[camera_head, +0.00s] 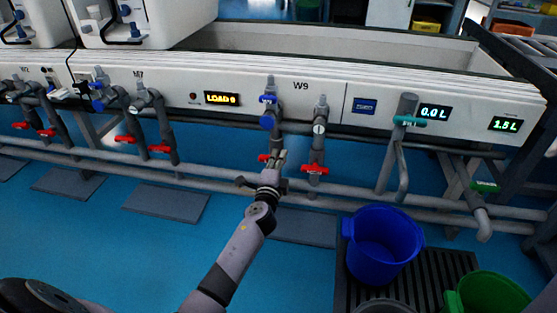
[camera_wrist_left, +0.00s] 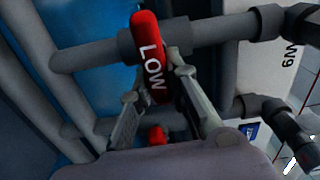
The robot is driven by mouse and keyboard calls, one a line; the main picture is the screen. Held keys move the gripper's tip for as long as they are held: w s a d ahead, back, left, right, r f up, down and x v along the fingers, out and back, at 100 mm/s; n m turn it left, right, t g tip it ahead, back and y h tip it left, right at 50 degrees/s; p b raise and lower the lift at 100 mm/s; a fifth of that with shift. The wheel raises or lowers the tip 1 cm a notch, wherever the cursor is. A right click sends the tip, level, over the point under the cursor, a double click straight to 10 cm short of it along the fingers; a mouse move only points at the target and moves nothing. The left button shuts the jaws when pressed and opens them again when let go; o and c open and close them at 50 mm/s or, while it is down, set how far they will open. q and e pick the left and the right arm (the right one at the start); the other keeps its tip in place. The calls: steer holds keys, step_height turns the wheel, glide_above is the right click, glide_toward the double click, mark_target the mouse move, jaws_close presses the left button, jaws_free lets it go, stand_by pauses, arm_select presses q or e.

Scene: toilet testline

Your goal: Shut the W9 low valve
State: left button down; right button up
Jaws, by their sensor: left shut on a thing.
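The W9 low valve has a red handle marked LOW in the left wrist view (camera_wrist_left: 150,58). It lies crosswise to its grey pipe (camera_wrist_left: 205,35). In the head view the same red handle (camera_head: 263,157) shows below the W9 panel, partly hidden by my gripper. My left gripper (camera_head: 278,157) reaches it from the front; in the wrist view its two fingers (camera_wrist_left: 160,92) are shut on the handle's near end, one on each side. My right gripper is not in view.
A second red handle (camera_head: 315,170) is close on the right pipe. Blue knobs (camera_head: 268,121) sit above. A long horizontal pipe (camera_head: 220,183) runs behind my gripper. A blue bucket (camera_head: 382,247) and green bucket (camera_head: 490,294) stand at right. The blue floor at left is clear.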

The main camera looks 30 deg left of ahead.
arm_select(q)
steer(key=shift+m, duration=0.4)
steer(key=c, duration=1.5)
jaws_free()
steer(key=shift+f, duration=0.1)
step_height(320, 180, up, 10)
